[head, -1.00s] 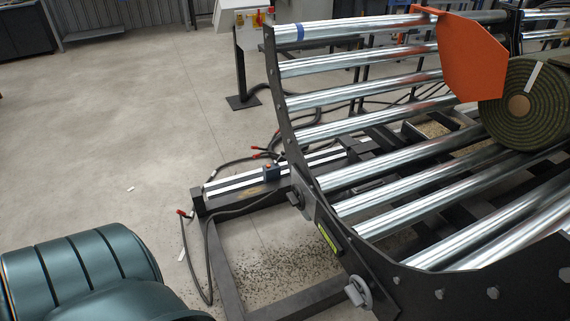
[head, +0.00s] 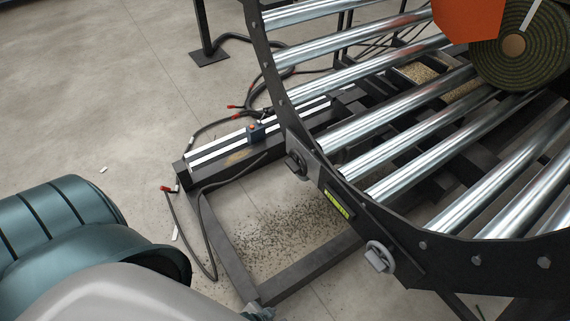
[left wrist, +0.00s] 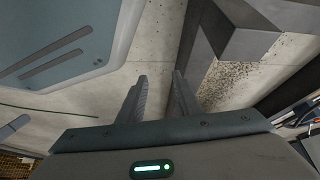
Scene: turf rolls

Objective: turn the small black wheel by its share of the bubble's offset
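The small black wheel (head: 297,163) sits on a plate at the left side of the curved black roller frame. A yellow-green bubble level (head: 337,204) is fixed on the same frame, lower right of that wheel. The bubble's position is too small to read. A larger grey wheel (head: 379,257) sits further right and lower on the frame. My left gripper (left wrist: 160,77) shows in the left wrist view with its two fingers apart and nothing between them, above the floor. Neither wheel can be made out between its fingers. My right gripper is not in view.
Steel rollers (head: 400,130) fill the curved frame, with a turf roll (head: 520,45) and an orange plate (head: 466,18) at upper right. A dark base frame (head: 312,274) surrounds scattered dirt. Loose cables (head: 207,240) lie left of it.

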